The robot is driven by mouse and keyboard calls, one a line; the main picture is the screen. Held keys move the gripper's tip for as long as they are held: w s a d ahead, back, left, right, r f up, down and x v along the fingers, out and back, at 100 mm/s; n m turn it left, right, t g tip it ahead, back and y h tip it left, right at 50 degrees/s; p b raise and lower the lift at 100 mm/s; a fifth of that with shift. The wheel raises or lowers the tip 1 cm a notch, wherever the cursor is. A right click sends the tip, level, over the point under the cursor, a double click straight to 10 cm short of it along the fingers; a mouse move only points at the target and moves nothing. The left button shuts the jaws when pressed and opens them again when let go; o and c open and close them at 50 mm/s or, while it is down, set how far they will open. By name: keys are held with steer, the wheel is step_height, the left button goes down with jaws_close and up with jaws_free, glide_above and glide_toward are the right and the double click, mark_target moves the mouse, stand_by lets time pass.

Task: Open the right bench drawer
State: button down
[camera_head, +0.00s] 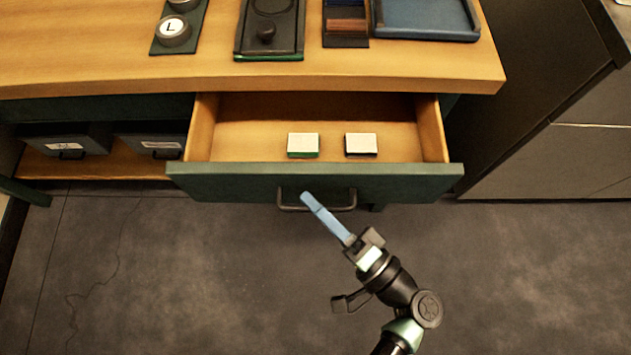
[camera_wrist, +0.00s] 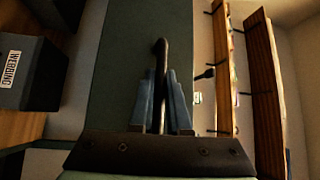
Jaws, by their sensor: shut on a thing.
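The right bench drawer (camera_head: 400,184) has a dark green front and a wooden inside, and it stands pulled out from under the bench top in the head view. Its dark bar handle (camera_head: 290,207) runs along the front. My gripper (camera_head: 306,198) reaches up to the handle with its blue fingers. In the wrist view my gripper (camera_wrist: 162,100) has its blue fingers on both sides of the dark handle (camera_wrist: 160,52), shut on it. Two small light blocks, one green-edged (camera_head: 303,144) and one dark-edged (camera_head: 361,144), lie inside the drawer.
The wooden bench top (camera_head: 120,75) carries a knob panel (camera_head: 174,32), a dark tray (camera_head: 268,30) and a blue tray (camera_head: 425,20). Labelled grey bins (camera_head: 65,140) sit on a lower shelf at left. A dark cabinet (camera_head: 540,110) stands at right. The floor in front is clear.

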steer(key=shift+s, duration=0.6)
steer(key=c, duration=1.2)
jaws_free()
steer(key=shift+o, duration=0.2)
steer(key=b+v, duration=0.1)
steer(key=v, duration=1.2)
